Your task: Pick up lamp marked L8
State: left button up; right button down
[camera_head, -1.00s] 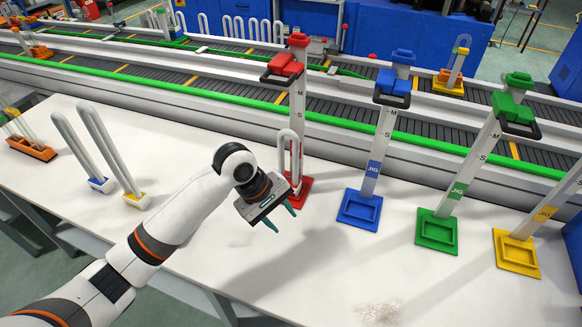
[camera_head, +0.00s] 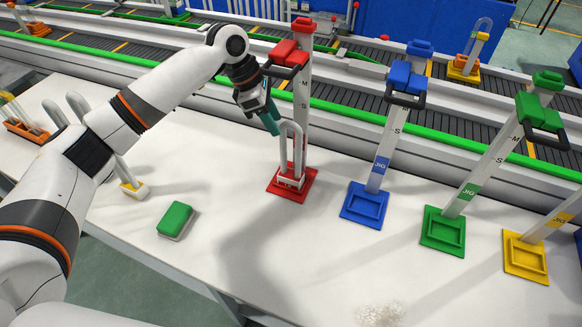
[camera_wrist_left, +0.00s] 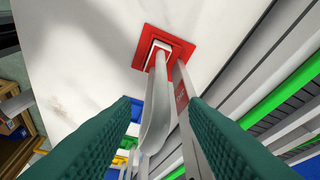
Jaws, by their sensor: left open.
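A U-shaped glass lamp (camera_head: 290,182) with a white base stands upright on the red jig (camera_head: 307,197); no L8 mark is readable on it. My left gripper (camera_head: 271,120) is by the top of the lamp's tube, pointing down. In the left wrist view, the open fingers (camera_wrist_left: 160,108) lie on either side of the lamp (camera_wrist_left: 155,110), with the red base beyond. I cannot tell whether either finger touches the tube. My right gripper is not in view.
Blue (camera_head: 364,207), green (camera_head: 443,231) and yellow (camera_head: 526,257) jigs stand to the right. A green-topped block (camera_head: 175,218) lies on the table. Other lamps (camera_head: 131,184) stand at left, partly behind my arm. A green-edged conveyor (camera_head: 350,110) runs behind.

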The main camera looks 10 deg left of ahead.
pick_arm(q)
jog(key=shift+p+x, duration=0.55)
jog(key=shift+x, duration=2.45)
grip_shut()
